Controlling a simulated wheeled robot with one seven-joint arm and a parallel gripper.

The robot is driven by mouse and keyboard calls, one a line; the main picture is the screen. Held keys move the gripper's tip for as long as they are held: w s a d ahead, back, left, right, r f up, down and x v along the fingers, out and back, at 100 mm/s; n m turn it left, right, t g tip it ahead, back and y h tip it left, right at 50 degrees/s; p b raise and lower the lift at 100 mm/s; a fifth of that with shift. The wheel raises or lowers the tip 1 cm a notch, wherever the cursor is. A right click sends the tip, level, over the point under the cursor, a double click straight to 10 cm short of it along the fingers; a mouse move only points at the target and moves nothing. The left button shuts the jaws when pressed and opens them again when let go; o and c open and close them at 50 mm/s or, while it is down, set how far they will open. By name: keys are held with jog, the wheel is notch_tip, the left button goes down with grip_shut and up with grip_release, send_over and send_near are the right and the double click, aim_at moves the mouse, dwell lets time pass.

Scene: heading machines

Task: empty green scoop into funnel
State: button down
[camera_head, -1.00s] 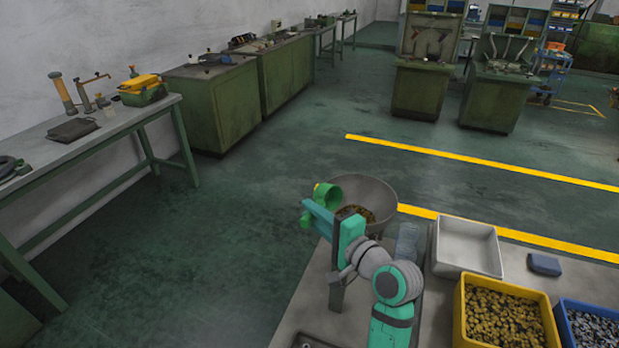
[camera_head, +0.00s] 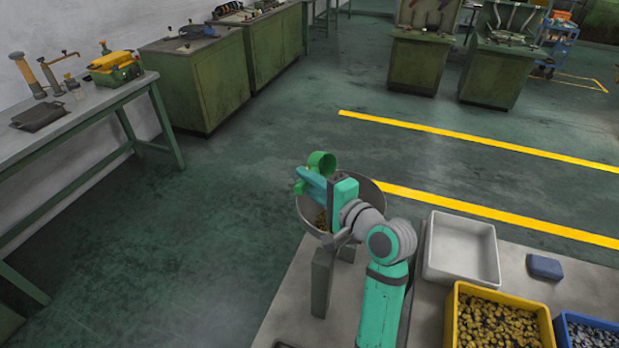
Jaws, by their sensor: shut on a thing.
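The green scoop (camera_head: 321,162) is above the funnel, tilted with its round open end showing. My gripper (camera_head: 311,180) is shut on the scoop, and the grip is partly hidden behind the teal wrist. The funnel (camera_head: 372,205) is a wide grey metal bowl at the table's far edge, partly covered by my arm. Some brass-coloured pieces (camera_head: 321,221) lie inside the funnel. I cannot see whether anything is left inside the scoop.
A white empty tray (camera_head: 461,249) stands right of my arm. A yellow bin (camera_head: 497,327) of brass-coloured pieces and a blue bin (camera_head: 592,335) of grey pieces are at the lower right. A blue block (camera_head: 545,266) lies behind them. Open floor lies beyond the table.

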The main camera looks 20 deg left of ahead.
jog(key=shift+w+a+r+g+h, duration=0.25)
jog(key=shift+r+g+h, duration=0.25)
jog(key=shift+h, duration=0.3)
jog(key=shift+w+a+r+g+h, duration=0.2)
jog(key=shift+a+r+g+h, duration=0.25)
jog(key=shift+g+h, duration=0.85)
jog(key=shift+w+a+r+g+h, duration=0.15)
jog(key=shift+a+r+g+h, duration=0.35)
jog(key=shift+h, duration=1.55)
jog(key=shift+w+a+r+g+h, duration=0.25)
jog(key=shift+r+g+h, duration=0.35)
jog(key=shift+g+h, duration=0.75)
jog(key=shift+t+h, duration=0.25)
jog(key=shift+h, duration=0.15)
